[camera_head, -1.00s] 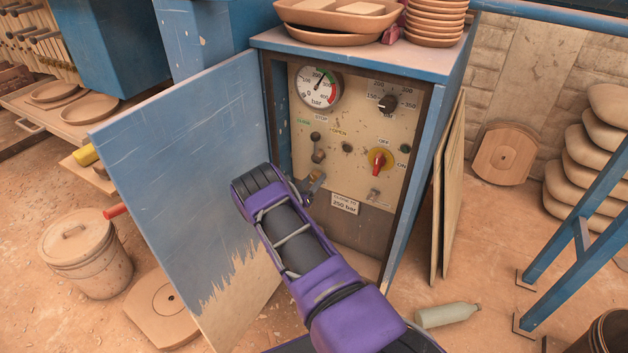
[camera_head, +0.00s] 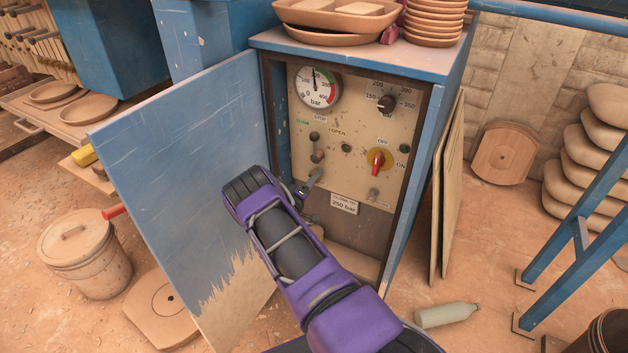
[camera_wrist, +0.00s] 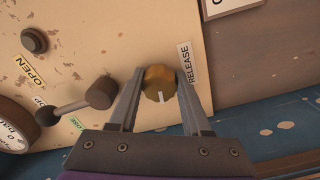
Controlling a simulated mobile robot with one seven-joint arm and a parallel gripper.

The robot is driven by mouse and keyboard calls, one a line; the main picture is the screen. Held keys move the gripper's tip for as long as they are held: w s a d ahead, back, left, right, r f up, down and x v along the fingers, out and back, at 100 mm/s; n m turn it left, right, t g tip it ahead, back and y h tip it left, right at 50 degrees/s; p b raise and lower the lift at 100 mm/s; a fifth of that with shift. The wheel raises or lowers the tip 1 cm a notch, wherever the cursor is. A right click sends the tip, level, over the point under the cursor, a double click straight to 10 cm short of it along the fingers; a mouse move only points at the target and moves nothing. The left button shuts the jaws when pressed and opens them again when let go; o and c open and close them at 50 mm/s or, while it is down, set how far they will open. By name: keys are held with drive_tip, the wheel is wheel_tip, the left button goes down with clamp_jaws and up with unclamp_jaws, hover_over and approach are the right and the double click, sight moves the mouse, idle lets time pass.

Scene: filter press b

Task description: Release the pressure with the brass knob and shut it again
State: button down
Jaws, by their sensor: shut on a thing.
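The brass knob (camera_wrist: 158,76) shows in the wrist view beside the RELEASE label (camera_wrist: 190,63), with a pale mark on its face. My gripper (camera_wrist: 160,88) has one finger on each side of the knob and is shut on it. In the head view my gripper (camera_head: 311,182) reaches the lower left of the control panel (camera_head: 337,175), and I cannot make out the knob there. The pressure gauge (camera_head: 318,90) is at the panel's upper left, its needle pointing almost straight up, near 200 bar.
The open blue cabinet door (camera_head: 180,170) stands left of my arm. The panel also carries a lever (camera_head: 316,147), a red switch (camera_head: 378,159) and a black dial (camera_head: 387,103). Bowls and trays (camera_head: 335,20) sit on the cabinet top. A bottle (camera_head: 447,315) lies on the floor.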

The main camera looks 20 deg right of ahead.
drive_tip(key=shift+n, duration=0.5)
drive_tip(key=shift+c, duration=1.8)
unclamp_jaws()
drive_tip(key=p+v, duration=0.1)
drive_tip(key=v, duration=1.6)
drive_tip(key=shift+s+a, duration=0.2)
